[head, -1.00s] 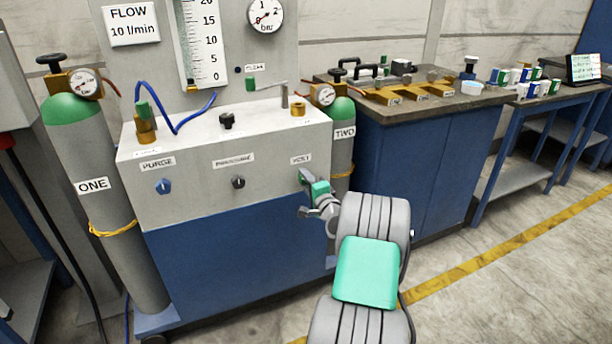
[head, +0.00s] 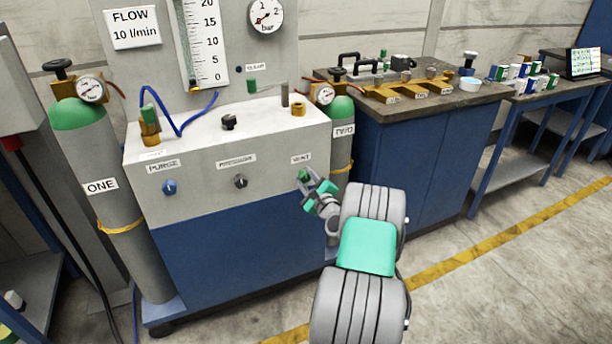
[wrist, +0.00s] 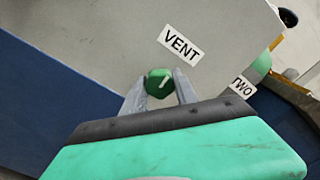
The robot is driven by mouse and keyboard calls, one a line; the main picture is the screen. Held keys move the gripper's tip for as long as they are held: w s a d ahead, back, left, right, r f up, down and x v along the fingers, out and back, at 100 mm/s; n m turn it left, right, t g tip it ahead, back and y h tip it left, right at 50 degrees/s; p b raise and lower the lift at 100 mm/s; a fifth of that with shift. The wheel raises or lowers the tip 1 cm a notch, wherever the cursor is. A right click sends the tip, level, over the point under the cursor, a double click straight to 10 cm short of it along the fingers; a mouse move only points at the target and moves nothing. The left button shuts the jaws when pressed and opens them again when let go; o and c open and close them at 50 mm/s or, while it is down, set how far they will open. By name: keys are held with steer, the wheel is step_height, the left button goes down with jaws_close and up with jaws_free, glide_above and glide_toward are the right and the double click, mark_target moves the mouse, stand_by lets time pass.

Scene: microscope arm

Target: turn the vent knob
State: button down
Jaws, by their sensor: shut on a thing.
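The vent knob (head: 303,175) is small and green, on the right of the grey panel's front face, below the VENT label (head: 301,159). In the wrist view the green knob (wrist: 159,84), with a pale line on its face, sits between the two grey fingers, under the tilted VENT label (wrist: 181,44). My gripper (head: 308,181) is at the knob from the front right, and its fingers (wrist: 158,91) are closed on the knob's sides. The wrist body hides the lower part of the fingers.
A blue purge knob (head: 169,187) and a dark middle knob (head: 240,181) are on the same panel face. Cylinder TWO (head: 343,140) stands close behind the panel's right end. Cylinder ONE (head: 97,190) is at the left. The floor at the right is clear.

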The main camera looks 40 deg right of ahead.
steer(key=shift+m, duration=0.4)
steer(key=c, duration=0.9)
jaws_free()
steer(key=shift+c, duration=0.2)
steer(key=v, duration=0.7)
steer(key=shift+s+p, duration=0.35)
steer(key=shift+s, duration=0.05)
steer(key=shift+a+r, duration=0.15)
steer(key=shift+a, duration=0.05)
